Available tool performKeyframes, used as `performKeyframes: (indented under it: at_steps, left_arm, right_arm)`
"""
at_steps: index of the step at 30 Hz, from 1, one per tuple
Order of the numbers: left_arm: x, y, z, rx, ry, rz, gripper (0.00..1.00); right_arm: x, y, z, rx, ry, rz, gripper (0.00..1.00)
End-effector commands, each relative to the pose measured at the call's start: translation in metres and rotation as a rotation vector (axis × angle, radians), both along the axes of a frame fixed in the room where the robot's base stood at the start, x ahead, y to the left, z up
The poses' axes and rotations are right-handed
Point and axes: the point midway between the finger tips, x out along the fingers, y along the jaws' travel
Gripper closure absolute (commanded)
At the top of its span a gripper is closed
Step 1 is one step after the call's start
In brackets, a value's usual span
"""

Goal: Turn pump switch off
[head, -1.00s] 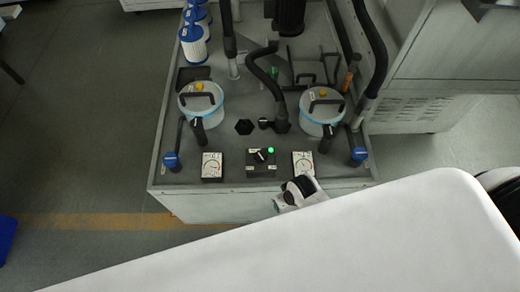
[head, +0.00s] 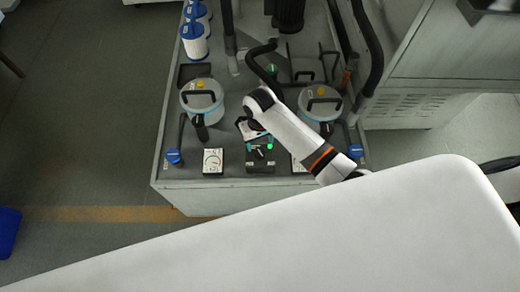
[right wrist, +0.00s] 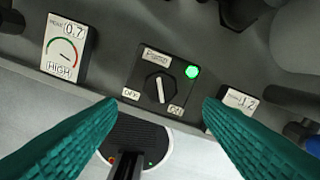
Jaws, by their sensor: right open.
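The pump switch is a black knob with a white pointer line on a dark box (head: 260,167). In the right wrist view the knob (right wrist: 159,88) sits between an OFF label on the left and an ON label on the right. The lower end of its pointer leans towards ON. A green lamp (right wrist: 192,72) beside it is lit. My right gripper (head: 250,130) is over the panel close to the switch box, partly hidden by its own wrist. Its teal fingers (right wrist: 160,104) are open and empty, apart on either side of the knob's line. My left gripper is not in view.
Dial gauges stand left (head: 213,161) and right of the switch; the right one is mostly behind my arm. Two lidded canisters (head: 201,97) with handles, blue-knobbed levers (head: 173,156) and black hoses (head: 369,45) surround the panel.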

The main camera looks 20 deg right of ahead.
Motion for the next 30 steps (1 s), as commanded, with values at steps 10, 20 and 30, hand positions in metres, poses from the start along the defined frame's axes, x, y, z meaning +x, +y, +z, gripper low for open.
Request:
performKeyframes:
  at_steps: [10, 20, 30]
  left_arm:
    - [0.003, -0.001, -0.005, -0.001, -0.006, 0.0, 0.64]
    - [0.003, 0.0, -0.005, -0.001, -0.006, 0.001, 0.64]
    - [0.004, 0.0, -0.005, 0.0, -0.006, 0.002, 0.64]
  right_arm:
    - [0.0, 0.0, -0.061, 0.0, 0.001, 0.0, 0.39]
    - [0.0, 0.0, -0.072, 0.001, -0.002, 0.001, 0.39]
    - [0.0, 0.0, -0.072, 0.001, -0.002, 0.001, 0.75]
